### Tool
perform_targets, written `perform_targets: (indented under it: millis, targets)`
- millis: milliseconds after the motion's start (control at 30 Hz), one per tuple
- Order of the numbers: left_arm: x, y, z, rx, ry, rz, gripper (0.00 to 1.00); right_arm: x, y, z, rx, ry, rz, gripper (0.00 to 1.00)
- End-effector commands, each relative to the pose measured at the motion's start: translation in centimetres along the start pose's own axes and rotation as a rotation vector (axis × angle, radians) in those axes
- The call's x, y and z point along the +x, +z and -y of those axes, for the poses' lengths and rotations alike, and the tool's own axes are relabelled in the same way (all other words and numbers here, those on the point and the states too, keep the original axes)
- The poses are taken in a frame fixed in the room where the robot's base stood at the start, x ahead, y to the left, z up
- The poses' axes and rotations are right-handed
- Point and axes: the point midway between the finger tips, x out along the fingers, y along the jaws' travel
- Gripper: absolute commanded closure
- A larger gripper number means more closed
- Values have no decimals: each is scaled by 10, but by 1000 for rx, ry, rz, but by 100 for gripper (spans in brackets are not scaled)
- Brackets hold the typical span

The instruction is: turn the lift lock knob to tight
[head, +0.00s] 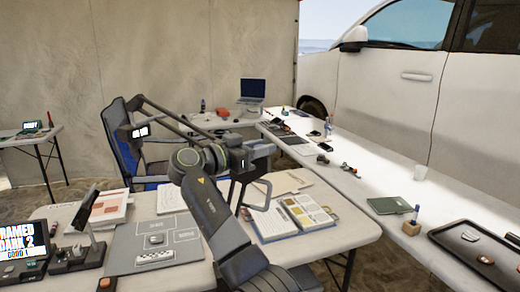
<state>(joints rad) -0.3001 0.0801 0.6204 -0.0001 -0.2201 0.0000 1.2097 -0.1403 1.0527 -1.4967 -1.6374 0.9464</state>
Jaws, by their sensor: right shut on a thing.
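My right gripper (252,194) is at the end of my arm, above the near table and close to the open book. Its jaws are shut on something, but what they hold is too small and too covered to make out. I cannot make out the lift lock knob or which way it is turned. A dark jointed boom (168,112) slants from the upper left down to the right, ending behind my arm beside the gripper. A small unit with a lit display (140,131) hangs at its left end. My left gripper is not in view.
On the near table are a grey mat (128,240) with small pieces, a lit screen (22,240), papers (108,206) and an open book (306,213). A black tray (455,245) lies on the right table. A blue chair (122,150) stands behind. The near table's front right is clear.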

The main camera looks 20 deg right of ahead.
Motion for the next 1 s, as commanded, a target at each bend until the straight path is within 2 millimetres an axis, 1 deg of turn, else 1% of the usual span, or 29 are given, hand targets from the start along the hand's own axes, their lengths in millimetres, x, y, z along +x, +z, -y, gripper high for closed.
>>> perform_targets:
  millis: [200, 233, 367, 633, 767, 867, 1000]
  targets:
    - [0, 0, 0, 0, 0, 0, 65, 0, 1, 0, -2, 1, 1, 93]
    - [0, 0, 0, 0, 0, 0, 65, 0, 1, 0, -2, 1, 1, 66]
    - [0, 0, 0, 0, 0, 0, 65, 0, 1, 0, -2, 1, 1, 49]
    - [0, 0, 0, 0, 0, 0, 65, 0, 0, 0, -1, 0, 0, 49]
    - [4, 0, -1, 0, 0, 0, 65, -8, 2, 0, -1, -2, 0, 49]
    - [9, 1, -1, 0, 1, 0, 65, -24, 3, 1, -1, -5, 1, 49]
    - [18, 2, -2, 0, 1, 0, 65, -57, 4, 1, -1, -5, 1, 49]
